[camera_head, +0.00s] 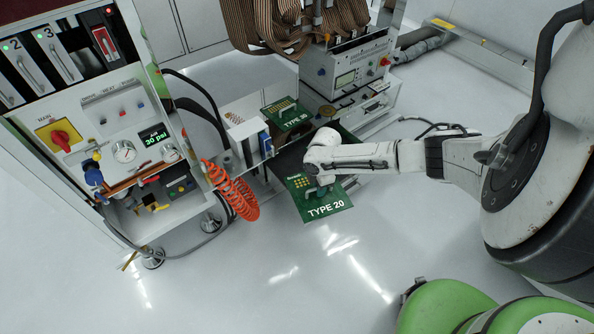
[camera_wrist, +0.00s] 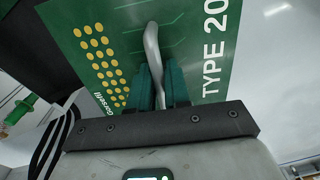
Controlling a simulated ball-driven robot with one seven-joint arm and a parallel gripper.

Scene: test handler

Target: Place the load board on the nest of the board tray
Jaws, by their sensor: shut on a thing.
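The load board (camera_head: 327,204) is a green plate marked TYPE 20, with rows of gold pads and a grey bar handle. In the head view it is at the end of my arm, by the front edge of a dark surface. My gripper (camera_wrist: 163,90) is shut on the board's handle (camera_wrist: 152,45) in the wrist view; its green fingers sit on both sides of the bar. The dark tray (camera_head: 291,162) lies beside and behind the board, partly hidden by my arm. I cannot tell whether the board touches it. The nest is not clearly visible.
Another green board marked TYPE 35 (camera_head: 286,114) lies behind. The handler cabinet (camera_head: 95,130), with gauge and switches, stands left, with an orange coiled hose (camera_head: 236,192) near the board. A grey instrument (camera_head: 347,68) stands behind. The floor (camera_head: 270,270) in front is clear.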

